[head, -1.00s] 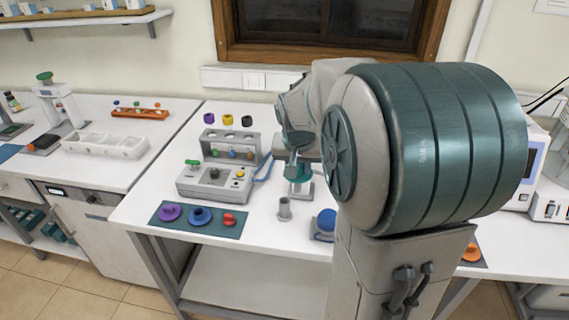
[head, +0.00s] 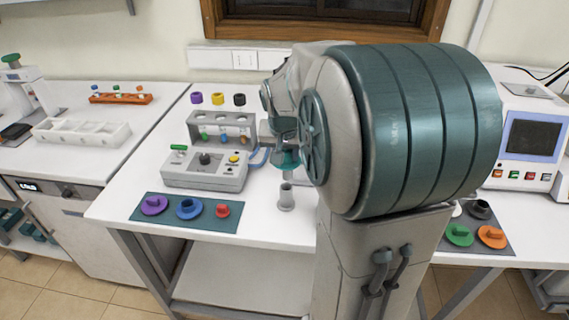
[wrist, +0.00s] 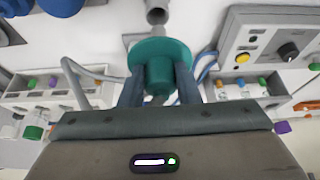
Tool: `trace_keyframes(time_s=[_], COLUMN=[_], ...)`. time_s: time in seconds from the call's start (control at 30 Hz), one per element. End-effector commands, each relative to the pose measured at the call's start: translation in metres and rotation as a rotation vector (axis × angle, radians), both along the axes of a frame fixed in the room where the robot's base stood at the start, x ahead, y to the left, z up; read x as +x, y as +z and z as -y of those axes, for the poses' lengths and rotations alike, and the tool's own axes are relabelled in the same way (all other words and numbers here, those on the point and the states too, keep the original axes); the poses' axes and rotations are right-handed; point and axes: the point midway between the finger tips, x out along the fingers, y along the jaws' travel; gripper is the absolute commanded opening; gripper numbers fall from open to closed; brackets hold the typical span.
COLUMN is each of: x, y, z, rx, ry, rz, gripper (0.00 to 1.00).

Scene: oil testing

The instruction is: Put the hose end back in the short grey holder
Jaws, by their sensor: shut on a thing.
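My gripper (wrist: 160,88) is shut on the teal hose end (wrist: 160,60), whose wide flange and knob sit between the fingers in the wrist view. In the head view the hose end (head: 286,160) hangs below my wrist, partly hidden by my arm. The short grey holder (head: 286,197) stands upright on the white bench just below it. In the wrist view the holder's open mouth (wrist: 157,15) lies just beyond the flange, near the grey tip. The hose end looks above the holder and apart from it; exact alignment is unclear.
A grey control box (head: 205,170) with a vial rack (head: 222,120) behind it stands left of the holder. A teal mat (head: 160,216) with purple, blue and red caps lies at front left. A dark mat (head: 490,245) with caps lies right. Bench near the holder is clear.

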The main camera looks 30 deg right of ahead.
Motion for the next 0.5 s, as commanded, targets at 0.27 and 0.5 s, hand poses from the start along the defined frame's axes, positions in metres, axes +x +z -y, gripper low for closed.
trace_keyframes(time_s=[0.27, 0.5], x=[0.0, 0.0], y=[-0.014, -0.034], z=[0.0, -0.001], rx=[0.0, 0.0], ry=[-0.001, 0.001], rz=[0.001, 0.0], gripper=[0.01, 0.01])
